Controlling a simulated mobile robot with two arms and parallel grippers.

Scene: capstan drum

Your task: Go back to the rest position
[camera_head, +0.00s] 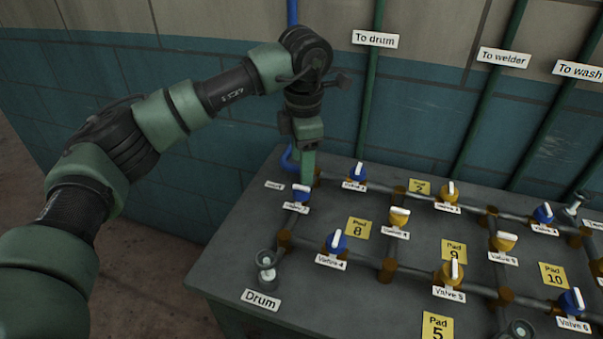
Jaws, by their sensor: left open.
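My left arm comes in from the left and bends down over the back left corner of the grey valve table (228,268). My left gripper (306,178) points down, just above or beside a blue valve with a white handle (300,193). It is open; its fingertips are small here, and I cannot tell whether they touch the valve. The gripper partly covers a blue pipe (289,160) behind it. My right gripper is not in view.
Several blue and yellow valves, such as Valve 4 (336,241), sit on pipes across the table. A Drum label (261,300) lies at the front left. Green pipes, one labelled To drum (375,39), run up the tiled wall. Floor left of the table is clear.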

